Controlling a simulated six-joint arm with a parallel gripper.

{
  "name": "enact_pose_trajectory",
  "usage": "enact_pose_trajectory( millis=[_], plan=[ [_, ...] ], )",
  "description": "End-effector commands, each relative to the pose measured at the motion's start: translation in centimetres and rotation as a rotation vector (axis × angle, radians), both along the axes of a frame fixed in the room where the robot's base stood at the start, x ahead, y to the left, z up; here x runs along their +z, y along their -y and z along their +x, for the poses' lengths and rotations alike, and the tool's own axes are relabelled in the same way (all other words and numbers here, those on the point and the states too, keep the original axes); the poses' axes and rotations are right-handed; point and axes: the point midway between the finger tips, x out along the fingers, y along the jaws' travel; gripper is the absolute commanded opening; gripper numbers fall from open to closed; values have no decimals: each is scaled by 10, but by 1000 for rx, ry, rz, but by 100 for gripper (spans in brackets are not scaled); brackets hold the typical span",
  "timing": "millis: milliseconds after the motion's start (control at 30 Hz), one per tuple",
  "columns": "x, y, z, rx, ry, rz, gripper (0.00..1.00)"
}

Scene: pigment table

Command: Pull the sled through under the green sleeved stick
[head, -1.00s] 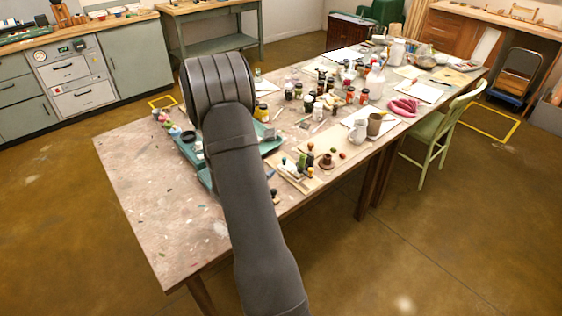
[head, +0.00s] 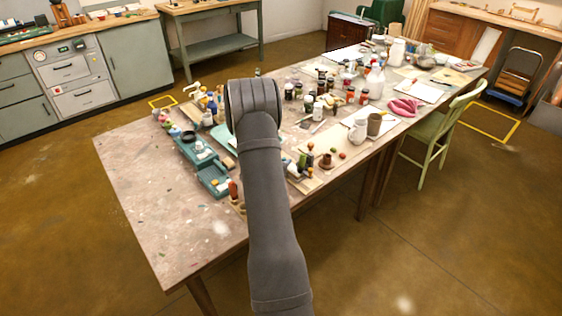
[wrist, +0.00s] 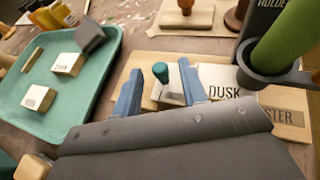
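In the wrist view, the green sleeved stick (wrist: 287,38) leans at the upper right through the ring of a dark holder (wrist: 262,70). A small pale block with a teal knob (wrist: 161,73), possibly the sled, sits on a light wooden board (wrist: 150,62). A pale plate marked DUSK (wrist: 222,84) lies to its right, beside the holder. My gripper (wrist: 158,70) has its two blue fingers apart, with the knob between them in the picture. I cannot tell whether they touch it. In the head view my arm hides the gripper.
A teal tray (wrist: 113,48) with several labelled blocks lies to the left in the wrist view. A wooden block with a brown knob (wrist: 187,17) stands beyond. In the head view, jars and bottles crowd the table's far part; its near left (head: 150,200) is mostly bare.

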Motion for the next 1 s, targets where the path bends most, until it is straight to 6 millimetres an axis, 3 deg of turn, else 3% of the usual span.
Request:
enact_pose_trajectory(
  millis=[100, 300, 533, 800, 1000],
  plan=[
    [0, 0, 0, 0, 0, 0, 35],
    [0, 0, 0, 0, 0, 0, 0],
    [0, 2, -3, -1, 0, 0, 0],
    [0, 25, -24, -2, -2, -2, 0],
    [1, 31, -32, -1, 0, 0, 0]
  ],
)
